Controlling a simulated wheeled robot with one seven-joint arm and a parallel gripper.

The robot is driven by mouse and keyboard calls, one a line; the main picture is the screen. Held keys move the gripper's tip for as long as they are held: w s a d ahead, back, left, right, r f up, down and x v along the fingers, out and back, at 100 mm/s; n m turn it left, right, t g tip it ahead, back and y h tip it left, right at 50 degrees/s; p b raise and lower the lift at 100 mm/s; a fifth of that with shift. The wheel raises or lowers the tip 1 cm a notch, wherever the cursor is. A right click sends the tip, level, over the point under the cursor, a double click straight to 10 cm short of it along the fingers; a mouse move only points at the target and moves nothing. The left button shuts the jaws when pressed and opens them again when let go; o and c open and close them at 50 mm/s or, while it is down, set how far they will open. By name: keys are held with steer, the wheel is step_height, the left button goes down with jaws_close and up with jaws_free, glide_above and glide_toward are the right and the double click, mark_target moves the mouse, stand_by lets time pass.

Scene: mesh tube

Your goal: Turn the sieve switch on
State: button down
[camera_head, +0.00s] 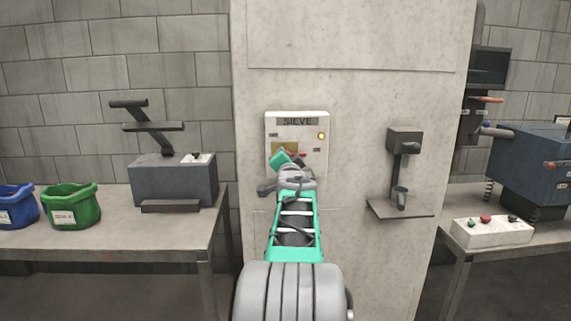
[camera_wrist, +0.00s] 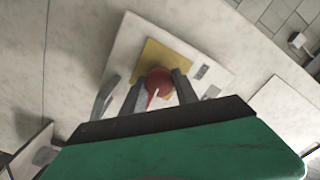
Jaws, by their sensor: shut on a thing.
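The white sieve switch box (camera_head: 283,120) is fixed to the pale wall panel, with a dark label at its top and a small yellow indicator (camera_head: 321,136) at its right. In the wrist view the box (camera_wrist: 128,48) appears tilted, with a yellow plate (camera_wrist: 165,53) on it. A red rotary knob (camera_wrist: 160,78) with a pale pointer line sits on that plate. My gripper (camera_wrist: 158,95) has its two dark fingers on either side of the knob and is shut on it. In the head view my gripper (camera_head: 286,160) covers much of the plate.
A wall dispenser (camera_head: 404,140) with a small shelf (camera_head: 400,210) is right of the box. A left table (camera_head: 110,236) holds a grey machine (camera_head: 174,182), a green bin (camera_head: 71,212) and a blue bin (camera_head: 18,205). A blue machine (camera_head: 535,165) and button box (camera_head: 491,233) stand right.

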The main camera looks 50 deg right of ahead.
steer(key=shift+r+m, duration=0.25)
steer(key=shift+m, duration=0.05)
steer(key=c, duration=1.4)
jaws_free()
steer(key=o, duration=0.5)
steer(key=shift+f, duration=0.2)
steer(key=shift+c, duration=0.2)
steer(key=v, duration=0.7)
steer(key=shift+s+a+b, duration=0.25)
steer(key=shift+s+b, duration=0.05)
steer(key=shift+b, duration=0.15)
